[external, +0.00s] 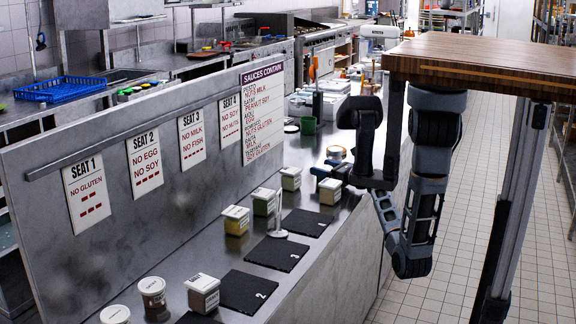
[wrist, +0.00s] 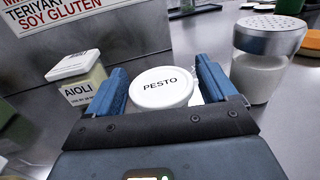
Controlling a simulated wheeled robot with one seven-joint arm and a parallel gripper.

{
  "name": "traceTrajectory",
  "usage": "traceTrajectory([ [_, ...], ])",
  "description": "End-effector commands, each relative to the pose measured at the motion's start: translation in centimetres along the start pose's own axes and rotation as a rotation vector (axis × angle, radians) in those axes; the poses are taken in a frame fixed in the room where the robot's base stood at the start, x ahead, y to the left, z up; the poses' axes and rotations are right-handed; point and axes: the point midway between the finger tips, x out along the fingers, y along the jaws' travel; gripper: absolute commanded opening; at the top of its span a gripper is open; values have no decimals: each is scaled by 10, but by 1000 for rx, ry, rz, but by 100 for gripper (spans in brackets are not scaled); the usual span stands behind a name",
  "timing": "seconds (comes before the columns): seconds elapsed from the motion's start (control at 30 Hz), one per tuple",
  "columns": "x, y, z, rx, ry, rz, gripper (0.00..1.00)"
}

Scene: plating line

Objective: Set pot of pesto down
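The pot of pesto (wrist: 162,88) has a round white lid marked PESTO. It sits upright between the two blue fingers of my gripper (wrist: 163,92) in the wrist view, with a finger close against each side, and it looks held. Its underside is hidden, so I cannot tell whether it touches the counter. In the external view my gripper (external: 325,174) is low over the far part of the steel counter (external: 318,256), pointing towards the sign wall, and the pot is mostly hidden there.
The aioli pot (wrist: 80,82) stands just left of my gripper, and a metal-topped shaker (wrist: 262,62) stands close on the right. Black mats (external: 304,222) lie along the counter, with several square-lidded pots (external: 264,201) beside them. The sauces sign (external: 263,112) hangs on the wall behind.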

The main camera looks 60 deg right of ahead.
Motion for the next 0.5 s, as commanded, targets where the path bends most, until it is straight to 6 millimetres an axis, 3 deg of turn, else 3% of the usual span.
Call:
traceTrajectory([
  [0.1,0,0,0,0,0,0,96],
  [0.37,0,0,2,0,0,0,96],
  [0.5,-11,0,1,2,0,-1,96],
])
